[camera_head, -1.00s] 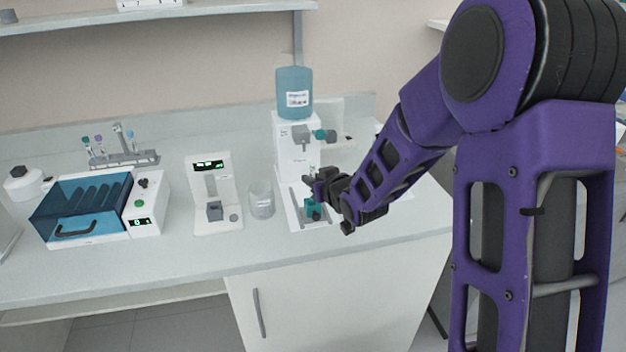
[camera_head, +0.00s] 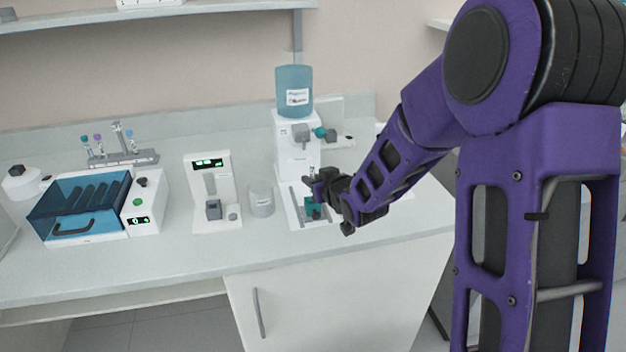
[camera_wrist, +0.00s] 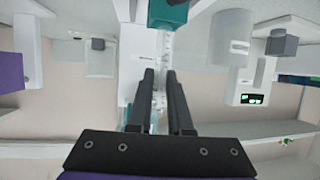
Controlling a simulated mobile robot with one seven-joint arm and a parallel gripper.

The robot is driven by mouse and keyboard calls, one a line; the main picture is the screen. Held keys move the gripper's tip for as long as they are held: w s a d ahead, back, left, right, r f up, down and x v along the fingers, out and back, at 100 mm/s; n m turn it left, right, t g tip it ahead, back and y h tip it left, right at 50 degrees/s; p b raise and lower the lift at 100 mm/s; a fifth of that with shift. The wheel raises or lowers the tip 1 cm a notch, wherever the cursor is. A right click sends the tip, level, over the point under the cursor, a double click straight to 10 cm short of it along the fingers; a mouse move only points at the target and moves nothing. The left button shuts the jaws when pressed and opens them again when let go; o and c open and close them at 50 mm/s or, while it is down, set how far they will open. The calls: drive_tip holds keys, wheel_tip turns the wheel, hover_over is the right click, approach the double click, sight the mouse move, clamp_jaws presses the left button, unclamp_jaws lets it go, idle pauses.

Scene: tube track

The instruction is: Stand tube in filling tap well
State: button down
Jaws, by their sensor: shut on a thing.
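The filling tap (camera_head: 296,150) is a white stand with a blue bottle on top and a grey spout, at the back of the bench in the head view. Its teal well block (camera_head: 313,209) sits on the base below; the block also shows at the top of the wrist view (camera_wrist: 168,14). My gripper (camera_head: 313,188) is directly above the block and shut on a slim clear tube (camera_head: 312,173), whose upper end shows above the fingers. The wrist view shows my fingers (camera_wrist: 159,78) close together. The tube's lower end is hidden, so I cannot tell whether it is in the well.
Further left are a white device with a display (camera_head: 211,190), a blue-lidded machine (camera_head: 85,205) and a grey rack (camera_head: 122,159) with several capped tubes. The bench's front strip is clear.

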drive_tip(key=shift+f+b, duration=0.7)
drive_tip(key=shift+f+b, duration=0.35)
drive_tip(key=shift+b, duration=0.05)
drive_tip(key=shift+f, duration=0.1)
idle(0.3)
drive_tip(key=c, duration=0.8)
unclamp_jaws()
drive_tip(key=shift+o, duration=0.2)
